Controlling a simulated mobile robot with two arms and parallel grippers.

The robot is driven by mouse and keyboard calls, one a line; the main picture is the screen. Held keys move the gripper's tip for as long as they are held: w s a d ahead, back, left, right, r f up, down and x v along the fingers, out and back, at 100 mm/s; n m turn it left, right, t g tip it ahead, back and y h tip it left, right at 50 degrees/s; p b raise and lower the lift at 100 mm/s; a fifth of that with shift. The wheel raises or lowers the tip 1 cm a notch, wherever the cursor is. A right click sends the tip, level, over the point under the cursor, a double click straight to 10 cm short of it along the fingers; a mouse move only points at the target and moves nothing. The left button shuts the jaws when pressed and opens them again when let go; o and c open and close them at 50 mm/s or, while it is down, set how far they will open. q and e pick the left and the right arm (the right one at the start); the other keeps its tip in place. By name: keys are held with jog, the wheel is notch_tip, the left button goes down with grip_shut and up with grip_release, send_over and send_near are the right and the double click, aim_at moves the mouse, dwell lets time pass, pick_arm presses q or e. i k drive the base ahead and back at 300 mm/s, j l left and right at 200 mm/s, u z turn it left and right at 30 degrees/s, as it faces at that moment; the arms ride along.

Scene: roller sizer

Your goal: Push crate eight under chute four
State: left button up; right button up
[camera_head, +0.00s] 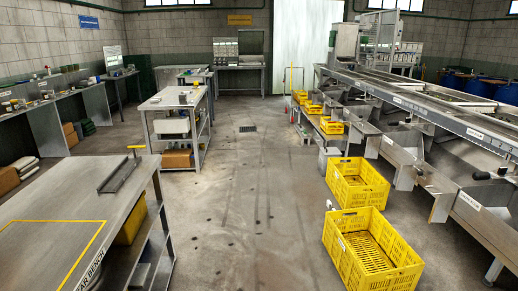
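Two large yellow slatted crates stand on the floor at the right: a near crate (402,279) and a second crate (343,190) just behind it. Both look empty and upright. Smaller-looking yellow crates (331,127) stand farther back along the machine. I cannot read a number on any crate, so I cannot tell which is crate eight. Metal chutes (404,160) slope down from the sizer on the right; a nearer chute (488,207) reaches toward the right edge. Their labels are too small to read. The large crates stand left of the chutes. Neither gripper shows.
The long roller sizer (440,110) fills the right side. A steel bench (50,215) with a yellow outline stands at the near left, and a wheeled-looking worktable (172,100) behind it. The concrete floor (245,200) between is clear, with a drain (248,129) farther back.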

aim_at(346, 264)
jog(key=i, duration=2.15)
